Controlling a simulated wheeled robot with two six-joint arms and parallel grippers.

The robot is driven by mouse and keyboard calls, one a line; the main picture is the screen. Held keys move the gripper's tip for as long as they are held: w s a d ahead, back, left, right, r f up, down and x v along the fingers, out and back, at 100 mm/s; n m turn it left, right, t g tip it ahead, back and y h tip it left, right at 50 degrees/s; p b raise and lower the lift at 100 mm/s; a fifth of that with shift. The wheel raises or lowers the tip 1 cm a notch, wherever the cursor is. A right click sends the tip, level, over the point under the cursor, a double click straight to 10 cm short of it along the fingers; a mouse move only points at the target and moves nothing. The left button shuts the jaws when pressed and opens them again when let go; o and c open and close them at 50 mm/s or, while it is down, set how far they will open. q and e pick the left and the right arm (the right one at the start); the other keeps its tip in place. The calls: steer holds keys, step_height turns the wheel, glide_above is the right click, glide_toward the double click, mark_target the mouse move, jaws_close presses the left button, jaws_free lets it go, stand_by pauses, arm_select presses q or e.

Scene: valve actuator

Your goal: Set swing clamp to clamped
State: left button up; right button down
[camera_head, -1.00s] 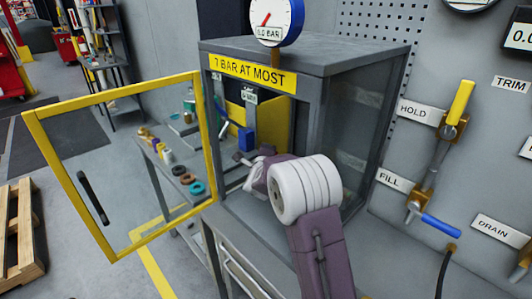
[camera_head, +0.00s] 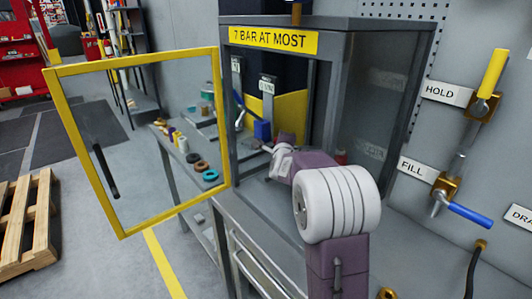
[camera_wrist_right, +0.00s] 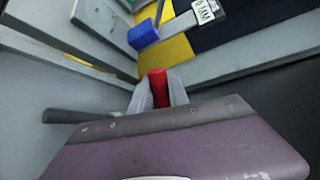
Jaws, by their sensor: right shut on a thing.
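My right arm reaches through the open door into the grey cabinet (camera_head: 330,22). My right gripper (camera_wrist_right: 158,90) is shut on a red handle or knob (camera_wrist_right: 159,86), seen in the right wrist view. I take this red piece to be part of the swing clamp; the rest of the clamp is mostly hidden by my wrist. A dark grey rod (camera_wrist_right: 78,117) sticks out left of the gripper. In the head view the fingertips are hard to make out. A blue block (camera_head: 262,130) stands behind my gripper; it also shows in the wrist view (camera_wrist_right: 143,35). My left gripper is not in view.
The yellow-framed door (camera_head: 121,235) stands open to the left. A "7 BAR AT MOST" sign (camera_head: 272,41) tops the opening. The HOLD valve with a yellow lever (camera_head: 493,72) and the FILL valve with a blue lever (camera_head: 470,215) are at right. A pallet (camera_head: 24,225) lies left.

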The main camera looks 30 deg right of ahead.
steer(key=shift+s+a, duration=0.1)
steer(key=shift+a, duration=0.05)
steer(key=c, duration=1.3)
jaws_free()
steer(key=shift+o, duration=0.2)
steer(key=v, duration=0.9)
